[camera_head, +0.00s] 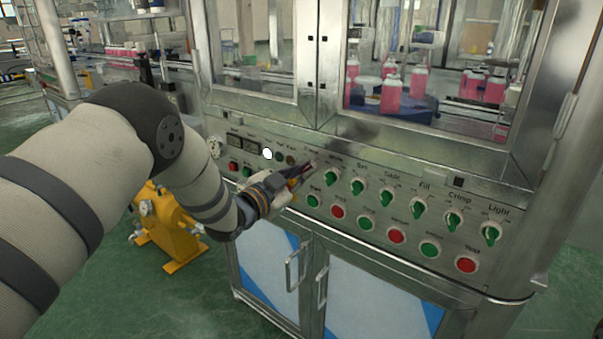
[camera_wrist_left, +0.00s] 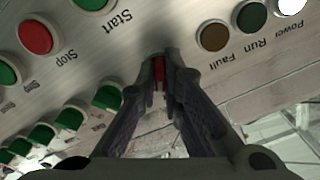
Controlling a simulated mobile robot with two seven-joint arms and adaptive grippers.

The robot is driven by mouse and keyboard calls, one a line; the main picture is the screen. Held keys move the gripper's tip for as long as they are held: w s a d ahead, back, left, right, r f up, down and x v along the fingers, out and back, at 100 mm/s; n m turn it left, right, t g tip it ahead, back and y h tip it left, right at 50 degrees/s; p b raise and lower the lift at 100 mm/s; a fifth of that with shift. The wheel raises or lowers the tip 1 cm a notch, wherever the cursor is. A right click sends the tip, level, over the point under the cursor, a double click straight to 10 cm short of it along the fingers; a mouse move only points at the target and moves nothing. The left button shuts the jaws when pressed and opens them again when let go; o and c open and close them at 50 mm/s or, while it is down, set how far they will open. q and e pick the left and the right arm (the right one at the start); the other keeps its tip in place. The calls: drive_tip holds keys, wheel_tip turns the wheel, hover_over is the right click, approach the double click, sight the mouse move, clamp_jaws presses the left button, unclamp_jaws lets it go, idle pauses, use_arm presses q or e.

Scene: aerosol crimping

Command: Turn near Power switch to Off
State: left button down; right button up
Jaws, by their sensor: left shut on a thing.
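My left gripper (camera_head: 308,170) reaches in from the left to the sloped control panel, at the left end of the row of selector switches. In the left wrist view the gripper (camera_wrist_left: 160,62) is shut on a narrow red switch handle (camera_wrist_left: 159,74), with a fingertip on each side. The fingers hide most of the switch and its markings, so I cannot read its position. A round lamp labelled Power (camera_wrist_left: 290,5) is lit white, and it also shows in the head view (camera_head: 267,154). My right gripper is not in view.
Several green selector switches (camera_head: 372,196) run to the right on the panel, with green and red push buttons (camera_head: 396,236) below them. Unlit Run (camera_wrist_left: 251,16) and Fault (camera_wrist_left: 214,36) lamps sit close to the gripper. A glazed cabinet with pink bottles (camera_head: 391,92) stands above.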

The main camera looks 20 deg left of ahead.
use_arm(q)
drive_tip(key=n, duration=0.5)
drive_tip(key=shift+n, duration=0.4)
drive_tip(key=n, duration=0.3)
drive_tip(key=shift+f, duration=0.1)
drive_tip(key=shift+n, duration=1.5)
drive_tip(key=c, duration=1.7)
unclamp_jaws()
